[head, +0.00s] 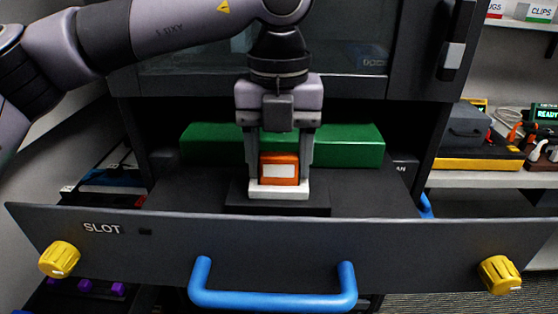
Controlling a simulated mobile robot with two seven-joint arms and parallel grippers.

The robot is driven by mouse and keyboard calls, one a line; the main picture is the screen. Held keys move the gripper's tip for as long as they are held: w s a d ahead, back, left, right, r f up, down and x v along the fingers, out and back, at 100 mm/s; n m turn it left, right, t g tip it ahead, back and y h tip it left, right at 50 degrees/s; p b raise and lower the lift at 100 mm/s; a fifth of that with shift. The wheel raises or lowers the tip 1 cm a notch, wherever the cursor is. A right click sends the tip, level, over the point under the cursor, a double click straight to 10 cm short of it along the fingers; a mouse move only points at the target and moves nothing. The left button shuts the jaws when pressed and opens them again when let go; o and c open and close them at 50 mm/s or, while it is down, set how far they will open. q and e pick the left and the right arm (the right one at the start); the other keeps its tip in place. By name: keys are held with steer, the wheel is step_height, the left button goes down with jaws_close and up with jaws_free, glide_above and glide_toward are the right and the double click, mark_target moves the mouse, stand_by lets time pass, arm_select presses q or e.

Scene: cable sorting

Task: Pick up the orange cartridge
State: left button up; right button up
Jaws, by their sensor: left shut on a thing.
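The orange cartridge (279,162) has a pale label on its front. It stands upright over a white base (279,190) on a dark raised block in the open drawer. My left gripper (279,160) points straight down from above. Its two fingers are on the left and right sides of the cartridge and it is shut on it. I cannot tell whether the cartridge is seated in the white base or only touching it. My right gripper is not in view.
The drawer front (285,245), marked SLOT, has a blue handle (272,298) and yellow knobs (59,259) at both ends. A long green block (350,147) lies behind the cartridge. The cabinet stands above. A side shelf on the right holds a grey toolbox (466,125).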

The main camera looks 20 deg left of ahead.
mark_target(280, 152)
arm_select(q)
step_height(280, 152, up, 11)
steer(key=shift+f, duration=0.15)
step_height(280, 152, up, 14)
steer(key=p, duration=0.6)
steer(key=shift+r, duration=1.6)
steer(key=shift+f, duration=0.1)
